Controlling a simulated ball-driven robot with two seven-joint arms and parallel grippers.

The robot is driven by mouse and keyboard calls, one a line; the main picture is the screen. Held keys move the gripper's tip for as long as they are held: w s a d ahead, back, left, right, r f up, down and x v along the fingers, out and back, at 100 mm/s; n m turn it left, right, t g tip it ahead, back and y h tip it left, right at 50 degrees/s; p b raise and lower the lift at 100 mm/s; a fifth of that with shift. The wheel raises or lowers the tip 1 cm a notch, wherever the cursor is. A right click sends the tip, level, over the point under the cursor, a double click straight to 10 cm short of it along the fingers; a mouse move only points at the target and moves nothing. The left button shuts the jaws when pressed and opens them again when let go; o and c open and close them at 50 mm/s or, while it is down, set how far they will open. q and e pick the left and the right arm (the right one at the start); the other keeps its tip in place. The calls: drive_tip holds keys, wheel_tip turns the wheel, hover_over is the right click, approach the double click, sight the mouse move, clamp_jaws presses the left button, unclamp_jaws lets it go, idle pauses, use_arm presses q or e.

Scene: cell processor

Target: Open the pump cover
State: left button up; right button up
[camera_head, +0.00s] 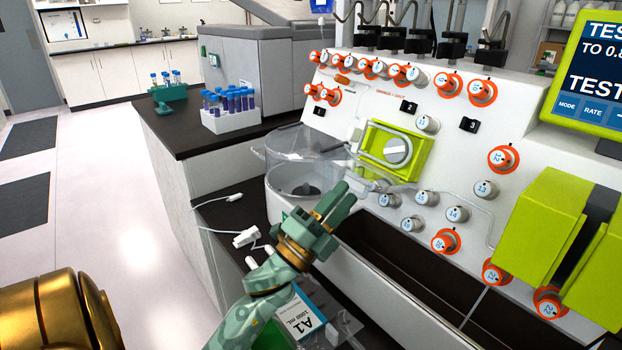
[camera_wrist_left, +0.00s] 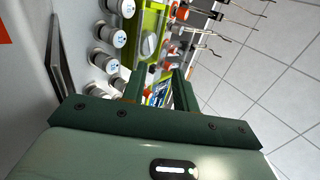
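The pump (camera_head: 398,150) is a lime-green housing with a round grey-white knob, set on the white sloped machine panel. A clear cover lies over its front and appears closed, but its edges are hard to make out. The pump also shows in the left wrist view (camera_wrist_left: 149,45), beyond the fingers. My left gripper (camera_head: 343,200) is below and left of the pump, apart from it, in front of the clear bowl. In the left wrist view the two fingers (camera_wrist_left: 161,88) stand apart with nothing between them. My right gripper is not in view.
A clear round bowl (camera_head: 300,178) stands left of the pump. Numbered knobs (camera_head: 426,197) project from the panel below it. A large lime-green block (camera_head: 541,222) juts out at right. A dark recessed tray (camera_head: 400,262) runs along the panel's foot. White connectors (camera_head: 246,237) lie on the counter.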

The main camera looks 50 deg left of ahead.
use_arm(q)
drive_tip(key=v, duration=1.3)
drive_tip(key=shift+s+f, duration=0.3)
drive_tip(key=shift+s, duration=0.05)
